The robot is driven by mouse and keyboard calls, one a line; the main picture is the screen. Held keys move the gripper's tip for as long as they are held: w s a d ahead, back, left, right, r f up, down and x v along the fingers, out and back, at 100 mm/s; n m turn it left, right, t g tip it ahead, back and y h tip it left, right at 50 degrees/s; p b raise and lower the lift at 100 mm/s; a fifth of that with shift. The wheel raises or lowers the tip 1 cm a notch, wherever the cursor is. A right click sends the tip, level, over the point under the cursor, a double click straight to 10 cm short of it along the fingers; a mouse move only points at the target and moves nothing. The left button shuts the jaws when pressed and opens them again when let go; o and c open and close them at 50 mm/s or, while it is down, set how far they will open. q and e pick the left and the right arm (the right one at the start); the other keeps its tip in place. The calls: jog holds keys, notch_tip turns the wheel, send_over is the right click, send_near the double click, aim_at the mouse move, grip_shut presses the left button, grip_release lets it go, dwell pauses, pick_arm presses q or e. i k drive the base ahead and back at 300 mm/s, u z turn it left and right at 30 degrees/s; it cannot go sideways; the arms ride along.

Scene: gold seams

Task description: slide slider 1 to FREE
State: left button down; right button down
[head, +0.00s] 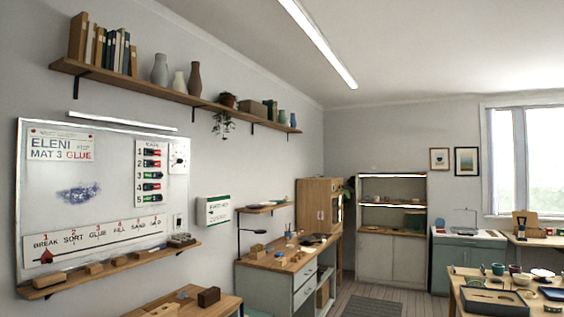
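A white slider panel (163,170) is mounted on the right part of the whiteboard, with several numbered rows. Slider 1 (152,152) is in the top row, beside the numeral 1. The row shows red and dark green patches, but the lettering is too small to read, so I cannot tell which side the slider is at. Neither of my grippers is in view.
The whiteboard (105,190) hangs on the left wall above a wooden ledge (105,272) holding several blocks. A long shelf (170,95) is above it. Below are a small wooden table (185,300) and a workbench (275,262). Open floor (375,290) lies at the middle right.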

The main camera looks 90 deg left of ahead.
aim_at(147, 152)
jog(key=u, duration=3.2)
jog(key=i, duration=3.7)
jog(key=u, duration=2.5)
